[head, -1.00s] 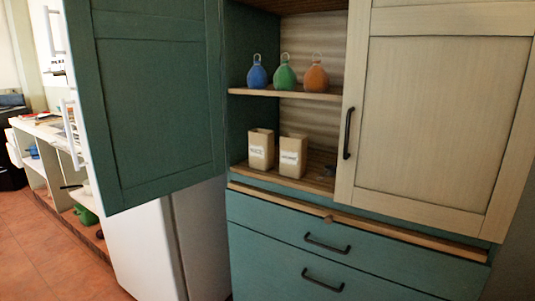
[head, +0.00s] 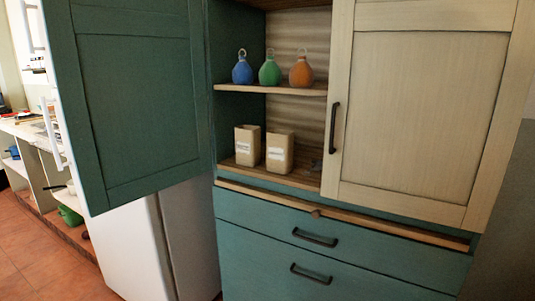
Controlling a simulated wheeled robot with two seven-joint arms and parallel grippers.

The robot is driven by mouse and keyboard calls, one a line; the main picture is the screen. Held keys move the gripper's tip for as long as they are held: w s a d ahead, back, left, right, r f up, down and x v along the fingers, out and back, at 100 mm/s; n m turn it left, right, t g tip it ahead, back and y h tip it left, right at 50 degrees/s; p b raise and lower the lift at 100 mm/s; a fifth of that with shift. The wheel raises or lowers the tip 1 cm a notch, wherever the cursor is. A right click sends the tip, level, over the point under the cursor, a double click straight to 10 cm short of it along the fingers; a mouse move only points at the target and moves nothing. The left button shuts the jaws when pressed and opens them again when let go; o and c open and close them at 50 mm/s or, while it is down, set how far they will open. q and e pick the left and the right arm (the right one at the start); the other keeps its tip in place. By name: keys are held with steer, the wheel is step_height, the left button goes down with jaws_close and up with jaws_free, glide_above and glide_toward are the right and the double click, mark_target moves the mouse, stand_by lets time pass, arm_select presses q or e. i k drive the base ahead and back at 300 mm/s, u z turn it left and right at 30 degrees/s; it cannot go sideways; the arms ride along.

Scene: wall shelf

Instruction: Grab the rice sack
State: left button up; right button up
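Two tan boxy sacks with white labels stand upright side by side on the lower shelf of the open cabinet. The left sack (head: 247,146) and the right sack (head: 280,153) look alike. Their label text is too small to read, so I cannot tell which one is rice. Neither of my grippers shows in the head view.
A blue (head: 242,69), a green (head: 269,70) and an orange (head: 301,72) bottle-like object stand on the upper shelf (head: 285,90). The green door (head: 137,100) is open at left. The cream door (head: 415,110) covers the right side. A small dark object (head: 316,166) lies right of the sacks.

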mark_target(247, 138)
steer(key=u, duration=0.6)
steer(key=i, duration=1.1)
steer(key=u, duration=0.15)
